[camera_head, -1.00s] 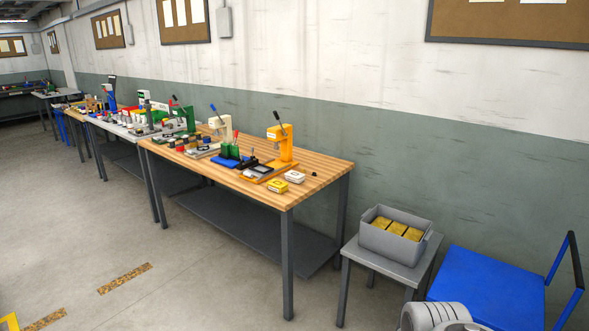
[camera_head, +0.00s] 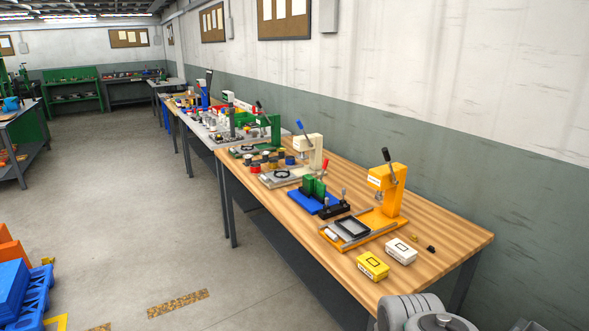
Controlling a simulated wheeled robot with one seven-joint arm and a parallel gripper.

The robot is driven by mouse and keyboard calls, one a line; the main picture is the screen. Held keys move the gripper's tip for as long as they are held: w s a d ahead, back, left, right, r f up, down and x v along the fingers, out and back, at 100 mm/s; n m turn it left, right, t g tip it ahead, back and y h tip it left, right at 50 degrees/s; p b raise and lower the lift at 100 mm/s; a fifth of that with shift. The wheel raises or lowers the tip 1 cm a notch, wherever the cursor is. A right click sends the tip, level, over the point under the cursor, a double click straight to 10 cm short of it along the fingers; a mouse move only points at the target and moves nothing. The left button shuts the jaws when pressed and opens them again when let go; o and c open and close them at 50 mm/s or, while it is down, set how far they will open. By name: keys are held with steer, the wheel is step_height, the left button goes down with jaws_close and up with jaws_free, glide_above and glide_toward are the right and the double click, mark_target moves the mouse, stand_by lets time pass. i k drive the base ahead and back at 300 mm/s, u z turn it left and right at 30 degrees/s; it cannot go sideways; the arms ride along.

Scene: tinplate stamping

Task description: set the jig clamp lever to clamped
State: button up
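A blue-based jig (camera_head: 300,201) with green blocks stands on the wooden bench (camera_head: 440,250). A lever with a red grip (camera_head: 325,166) stands roughly upright at the green blocks and looks like its clamp lever. At this distance I cannot tell whether it is clamped. A small black fixture (camera_head: 333,211) with a short grey-tipped post stands just in front of the jig. My gripper is not in view; only a grey rounded part of my own body shows at the bottom right.
An orange press (camera_head: 387,190) with a black-gripped lever stands right of the jig. A yellow box (camera_head: 372,265) and a white box (camera_head: 401,250) lie near the bench's front. A cream press (camera_head: 308,150) stands behind.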

mark_target(325, 163)
steer(key=u, duration=0.6)
steer(key=i, duration=1.3)
steer(key=u, duration=0.55)
steer(key=i, duration=1.9)
steer(key=z, duration=0.45)
